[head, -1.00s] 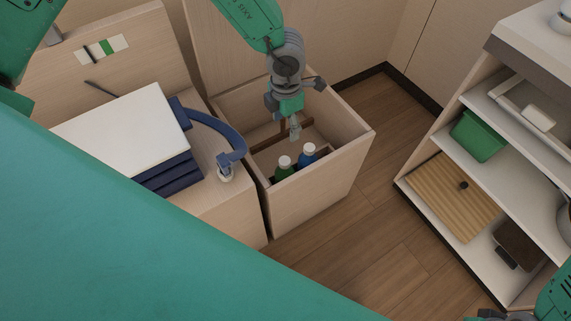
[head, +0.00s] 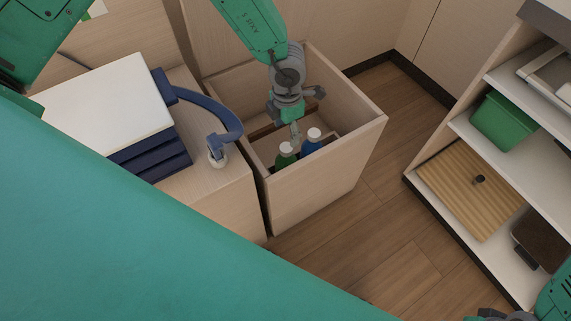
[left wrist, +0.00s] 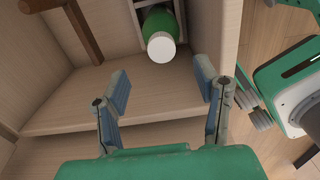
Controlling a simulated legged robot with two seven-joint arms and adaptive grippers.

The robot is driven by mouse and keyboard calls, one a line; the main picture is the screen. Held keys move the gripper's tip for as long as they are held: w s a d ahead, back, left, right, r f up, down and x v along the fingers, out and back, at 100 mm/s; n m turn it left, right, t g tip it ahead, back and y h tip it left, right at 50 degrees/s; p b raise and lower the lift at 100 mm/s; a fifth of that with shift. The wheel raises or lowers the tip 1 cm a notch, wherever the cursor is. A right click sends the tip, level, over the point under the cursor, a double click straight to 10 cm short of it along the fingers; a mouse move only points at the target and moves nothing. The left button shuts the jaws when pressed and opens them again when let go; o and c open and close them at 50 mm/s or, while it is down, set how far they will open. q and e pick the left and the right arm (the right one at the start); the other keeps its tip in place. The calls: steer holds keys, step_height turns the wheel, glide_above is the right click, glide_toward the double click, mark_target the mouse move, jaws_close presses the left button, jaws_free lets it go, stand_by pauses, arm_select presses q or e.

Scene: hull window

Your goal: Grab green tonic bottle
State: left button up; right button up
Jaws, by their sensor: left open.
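The green tonic bottle (head: 283,160) has a white cap and stands upright inside an open wooden bin (head: 330,187), near its front wall. In the left wrist view the green bottle (left wrist: 161,20) shows its white cap towards me, beyond the fingertips. My left gripper (head: 296,133) reaches down into the bin just above and behind the bottle. In the left wrist view my left gripper (left wrist: 163,84) has its fingers apart with nothing between them. The cap lies ahead of the gap, apart from both fingers.
A blue bottle (head: 312,142) with a white cap stands right beside the green one. A brown bar (left wrist: 77,25) crosses inside the bin. Left of the bin is a bench with dark blue books (head: 155,155) and a blue lamp-like arm (head: 222,118). Shelves stand at right.

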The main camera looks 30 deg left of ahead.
mark_target(287, 147)
arm_select(q)
steer(key=f, duration=0.2)
steer(key=f+b, duration=0.1)
steer(key=f, duration=0.1)
steer(key=shift+d, duration=0.25)
steer(key=f, duration=0.1)
steer(key=f+b, duration=0.1)
steer(key=f, duration=0.1)
steer(key=f+b, duration=0.1)
steer(key=f, duration=0.1)
steer(key=shift+a+f, duration=0.2)
steer(key=shift+a, duration=0.05)
steer(key=shift+s+r, duration=0.1)
steer(key=shift+c, duration=0.4)
jaws_close()
